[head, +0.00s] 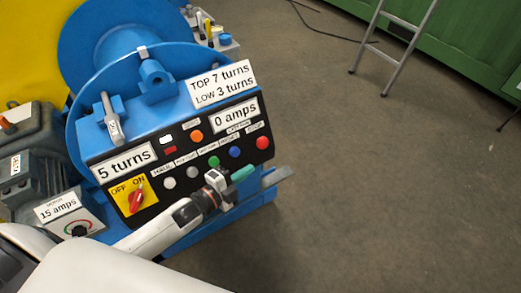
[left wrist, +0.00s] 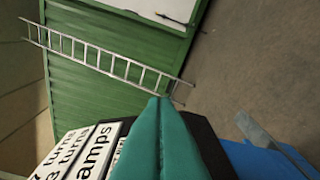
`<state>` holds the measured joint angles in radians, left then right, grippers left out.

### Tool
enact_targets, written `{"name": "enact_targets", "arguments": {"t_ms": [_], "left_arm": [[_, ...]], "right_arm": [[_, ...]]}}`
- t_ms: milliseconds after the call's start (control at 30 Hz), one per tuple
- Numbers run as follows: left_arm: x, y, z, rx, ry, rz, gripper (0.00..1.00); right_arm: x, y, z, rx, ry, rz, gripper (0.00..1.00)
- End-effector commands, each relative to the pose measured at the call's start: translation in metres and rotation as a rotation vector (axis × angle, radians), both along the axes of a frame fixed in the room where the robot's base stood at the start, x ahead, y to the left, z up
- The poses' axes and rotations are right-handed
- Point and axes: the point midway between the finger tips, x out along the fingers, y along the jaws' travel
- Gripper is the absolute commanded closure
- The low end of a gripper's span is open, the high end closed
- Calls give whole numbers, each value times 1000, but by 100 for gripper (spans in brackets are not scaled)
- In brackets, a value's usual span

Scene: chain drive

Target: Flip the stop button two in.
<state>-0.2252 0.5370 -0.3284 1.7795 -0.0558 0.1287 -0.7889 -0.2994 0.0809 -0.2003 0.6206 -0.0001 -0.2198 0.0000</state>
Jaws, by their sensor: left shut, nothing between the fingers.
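The blue machine's black control panel (head: 150,208) is in the head view. It carries a row of round buttons: two grey ones, a green one (head: 214,163), a blue one (head: 235,152) and, at the right end, a red one (head: 262,142). The teal fingers (left wrist: 163,105) also show pressed together in the left wrist view. My right gripper is out of view.
A red switch (head: 136,200) on a yellow OFF/ON plate and an orange light (head: 196,136) are on the panel. A grey bar (head: 275,178) juts out right of the fingers. A ladder (head: 397,38) stands far back; the floor at right is clear.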

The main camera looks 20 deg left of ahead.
Motion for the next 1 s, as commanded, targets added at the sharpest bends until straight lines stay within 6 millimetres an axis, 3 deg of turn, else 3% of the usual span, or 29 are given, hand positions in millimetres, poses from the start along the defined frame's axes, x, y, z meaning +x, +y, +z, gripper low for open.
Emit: {"name": "enact_targets", "arguments": {"t_ms": [433,500,700,1000], "left_arm": [[83,-41,-6,-2,-2,0,100],[89,-27,-12,5,0,1,100],[100,-12,-19,0,2,1,100],[103,-9,-20,-2,1,0,100]], "right_arm": [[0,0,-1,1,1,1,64],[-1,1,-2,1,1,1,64],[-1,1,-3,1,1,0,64],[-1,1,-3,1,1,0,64]]}}
